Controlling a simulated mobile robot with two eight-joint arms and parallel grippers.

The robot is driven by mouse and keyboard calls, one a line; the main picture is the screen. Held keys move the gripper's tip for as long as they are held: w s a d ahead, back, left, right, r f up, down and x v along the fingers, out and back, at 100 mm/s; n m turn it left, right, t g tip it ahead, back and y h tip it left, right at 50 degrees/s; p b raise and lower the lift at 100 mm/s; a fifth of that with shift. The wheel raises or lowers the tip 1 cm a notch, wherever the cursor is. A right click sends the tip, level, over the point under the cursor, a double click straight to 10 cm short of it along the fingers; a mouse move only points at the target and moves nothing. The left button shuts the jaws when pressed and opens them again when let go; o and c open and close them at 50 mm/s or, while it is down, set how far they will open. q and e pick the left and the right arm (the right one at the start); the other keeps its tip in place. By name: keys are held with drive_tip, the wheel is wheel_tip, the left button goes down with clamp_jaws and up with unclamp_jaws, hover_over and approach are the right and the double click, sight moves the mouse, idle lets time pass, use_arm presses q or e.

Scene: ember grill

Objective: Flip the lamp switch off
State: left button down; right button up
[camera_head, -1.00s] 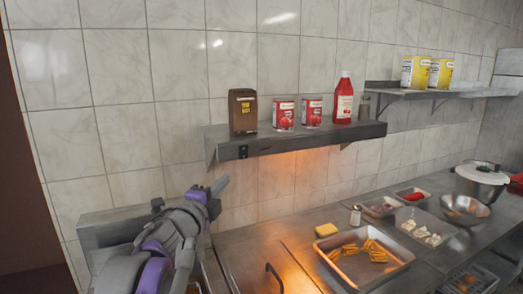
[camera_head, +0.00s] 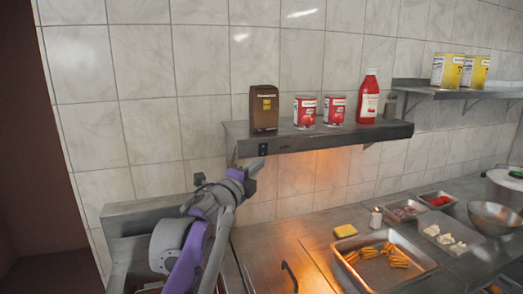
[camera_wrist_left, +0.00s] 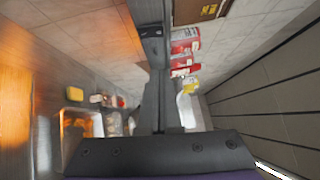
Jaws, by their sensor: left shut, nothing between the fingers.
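The lamp switch (camera_head: 263,149) is a small dark plate on the front edge of the grey shelf (camera_head: 345,138), near its left end. It also appears near the top middle of the wrist view (camera_wrist_left: 152,31). Orange light glows on the wall and counter below the shelf, so the lamp is lit. My left gripper (camera_head: 258,165) is shut and empty, with its tip just below the switch in the head view. In the left wrist view its closed fingers (camera_wrist_left: 158,72) point toward the switch. Whether they touch it cannot be told. My right gripper is not in view.
The shelf carries a brown box (camera_head: 264,108), two red cans (camera_head: 305,111), a red bottle (camera_head: 368,97) and a small shaker. Below, the counter holds a yellow sponge (camera_head: 345,230), a tray of orange pieces (camera_head: 412,259) and other containers. The wall left of the shelf is bare.

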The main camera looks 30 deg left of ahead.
sight(268, 146)
use_arm(q)
drive_tip(key=w, duration=0.2)
drive_tip(key=w+a, duration=0.1)
drive_tip(key=w, duration=0.1)
drive_tip(key=w+a+r+p, duration=0.1)
drive_tip(key=w, duration=0.2)
drive_tip(key=shift+w+a, duration=0.1)
drive_tip(key=shift+a, duration=0.15)
drive_tip(key=shift+w+a, duration=0.35)
drive_tip(key=shift+a, duration=0.1)
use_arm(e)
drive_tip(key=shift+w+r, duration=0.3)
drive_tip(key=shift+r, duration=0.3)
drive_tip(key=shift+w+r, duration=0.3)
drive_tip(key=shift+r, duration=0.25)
